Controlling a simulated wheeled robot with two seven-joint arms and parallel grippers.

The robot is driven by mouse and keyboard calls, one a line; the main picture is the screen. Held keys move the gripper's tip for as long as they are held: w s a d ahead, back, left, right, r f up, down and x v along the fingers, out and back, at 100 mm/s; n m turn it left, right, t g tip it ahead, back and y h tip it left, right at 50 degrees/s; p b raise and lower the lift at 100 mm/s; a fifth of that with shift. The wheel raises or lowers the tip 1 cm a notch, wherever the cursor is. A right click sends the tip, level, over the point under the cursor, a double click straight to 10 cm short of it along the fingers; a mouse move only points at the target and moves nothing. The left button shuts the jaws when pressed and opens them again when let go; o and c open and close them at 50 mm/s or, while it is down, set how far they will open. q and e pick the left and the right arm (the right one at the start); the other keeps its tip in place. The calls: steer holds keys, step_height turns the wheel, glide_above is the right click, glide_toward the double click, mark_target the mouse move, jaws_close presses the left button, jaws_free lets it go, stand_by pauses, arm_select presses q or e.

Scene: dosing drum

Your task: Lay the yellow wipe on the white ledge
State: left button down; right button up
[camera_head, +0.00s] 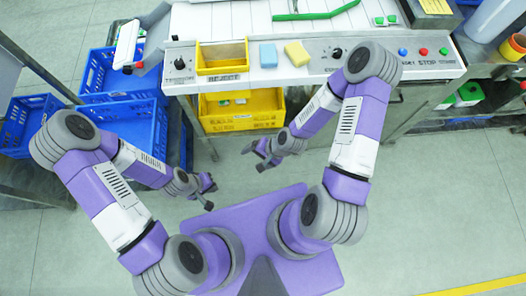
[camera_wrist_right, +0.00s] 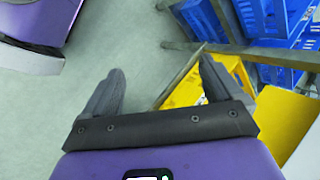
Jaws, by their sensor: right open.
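The yellow wipe (camera_head: 297,53) lies flat on the white ledge (camera_head: 318,66) along the front of the machine, just right of a blue wipe (camera_head: 268,55). The two wipes are a little apart. My right gripper (camera_head: 256,158) is open and empty over the floor in front of the machine, well short of the ledge. Its spread fingers also show in the right wrist view (camera_wrist_right: 160,85), with nothing between them. My left gripper (camera_head: 211,194) is further left and nearer my base, with its fingers apart and nothing between them.
A yellow tray (camera_head: 222,69) sits on the ledge left of the wipes, above a yellow crate (camera_head: 241,123). Knobs and coloured buttons (camera_head: 423,51) line the ledge. Blue crates (camera_head: 108,73) stand at the left. The floor (camera_head: 420,215) at right is clear.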

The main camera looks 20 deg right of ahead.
steer(key=s+n, duration=0.1)
steer(key=n, duration=0.1)
steer(key=s+f+n+g+h, duration=0.1)
steer(key=s+n, duration=0.1)
steer(key=s+f+n, duration=0.1)
steer(key=n, duration=0.1)
steer(key=shift+s+d+f+g+h, duration=0.25)
steer(key=shift+s+d+g+h, duration=0.05)
steer(key=shift+s+d+g, duration=0.1)
